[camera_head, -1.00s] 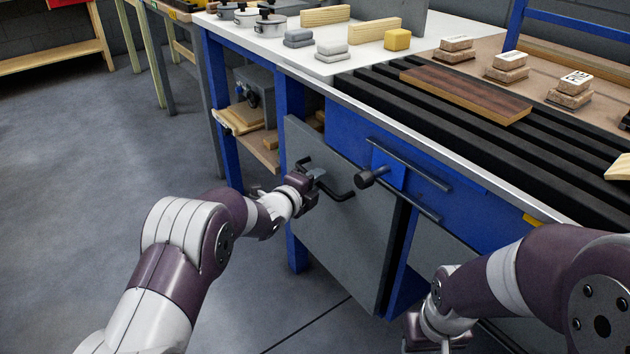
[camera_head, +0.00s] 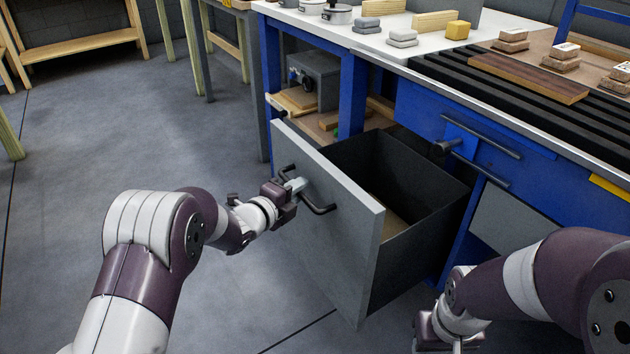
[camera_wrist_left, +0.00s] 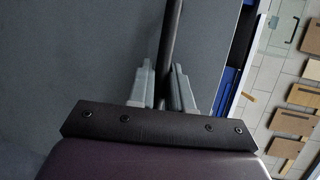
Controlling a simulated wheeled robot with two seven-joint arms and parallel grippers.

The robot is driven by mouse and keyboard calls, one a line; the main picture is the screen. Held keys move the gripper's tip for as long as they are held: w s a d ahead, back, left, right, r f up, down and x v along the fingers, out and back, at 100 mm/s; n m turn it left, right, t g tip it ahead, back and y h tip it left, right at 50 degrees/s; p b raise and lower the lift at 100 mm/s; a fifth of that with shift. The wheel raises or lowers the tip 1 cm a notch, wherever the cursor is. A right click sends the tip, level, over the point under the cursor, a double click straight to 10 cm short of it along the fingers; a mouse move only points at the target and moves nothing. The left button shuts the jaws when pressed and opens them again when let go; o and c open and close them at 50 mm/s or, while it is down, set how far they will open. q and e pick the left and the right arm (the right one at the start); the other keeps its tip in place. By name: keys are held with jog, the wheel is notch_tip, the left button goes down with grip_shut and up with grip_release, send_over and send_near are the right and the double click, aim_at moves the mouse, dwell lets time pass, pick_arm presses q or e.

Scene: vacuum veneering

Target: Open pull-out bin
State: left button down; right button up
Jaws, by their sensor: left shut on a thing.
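The pull-out bin has a grey front panel (camera_head: 325,215) and a dark, deep box (camera_head: 420,230) behind it. It stands well out from the blue workbench, and its open top shows a lighter floor inside. My left gripper (camera_head: 297,187) is shut on the black bar handle (camera_head: 318,208) on the front panel. In the left wrist view the two fingers (camera_wrist_left: 163,88) sit on either side of the dark handle bar (camera_wrist_left: 170,40). My right arm shows at the lower right, and its gripper (camera_head: 432,335) is partly cut off at the bottom edge, its fingers unclear.
The blue workbench (camera_head: 410,115) carries a dark wood board (camera_head: 528,78), sanding blocks (camera_head: 402,37) and a yellow block (camera_head: 458,30). A bench knob and bars (camera_head: 447,146) stick out beside the bin. Grey floor (camera_head: 110,130) is free at left.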

pick_arm(q)
jog(key=shift+s+a, duration=0.8)
jog(key=shift+a, duration=0.3)
jog(key=c, duration=1.1)
grip_release()
jog(key=p+v, duration=0.4)
jog(key=v, duration=0.8)
jog(key=shift+s+a, duration=0.15)
jog(key=shift+s, duration=0.15)
